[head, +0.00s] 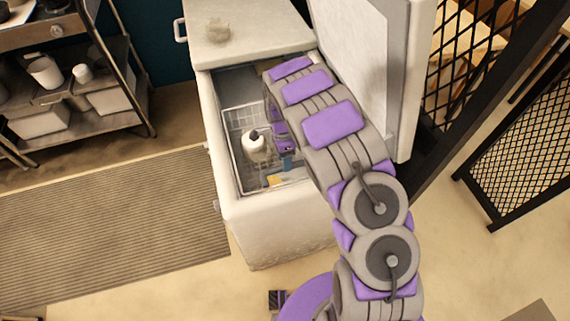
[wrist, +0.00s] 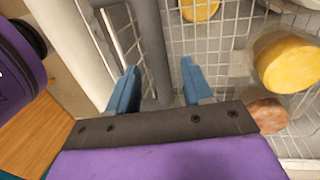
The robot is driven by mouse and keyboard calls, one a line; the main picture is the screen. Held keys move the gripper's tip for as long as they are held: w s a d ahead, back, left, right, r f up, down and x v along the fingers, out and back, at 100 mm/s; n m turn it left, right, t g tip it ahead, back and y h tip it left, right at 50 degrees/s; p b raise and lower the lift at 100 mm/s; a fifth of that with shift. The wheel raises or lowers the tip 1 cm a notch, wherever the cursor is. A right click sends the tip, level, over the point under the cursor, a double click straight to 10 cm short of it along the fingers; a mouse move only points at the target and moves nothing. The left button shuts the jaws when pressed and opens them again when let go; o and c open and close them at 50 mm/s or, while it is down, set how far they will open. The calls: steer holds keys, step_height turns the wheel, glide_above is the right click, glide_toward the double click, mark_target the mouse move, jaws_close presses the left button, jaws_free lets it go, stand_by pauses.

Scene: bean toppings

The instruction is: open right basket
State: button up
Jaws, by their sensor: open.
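A white wire basket (head: 237,122) sits inside the open chest freezer (head: 222,165); my arm hides the freezer's right interior. In the wrist view, wire mesh (wrist: 205,42) fills the upper middle and right. I cannot tell whether there is more than one basket or which is the right one. My gripper (wrist: 160,74) is down inside the freezer, its two blue fingers apart. A grey bar (wrist: 153,40) runs between the fingers in the picture; contact is not clear. One blue finger also shows in the head view (head: 287,164).
A white container (head: 254,143) with a dark cap stands in the basket. Yellow-topped round tubs (wrist: 285,61) and a brown lump (wrist: 267,113) lie near my gripper. The raised lid (head: 370,50) stands right of my arm; the closed lid (head: 250,30) is at the back.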

steer(key=shift+s+f, duration=0.15)
steer(key=shift+f, duration=0.85)
jaws_close()
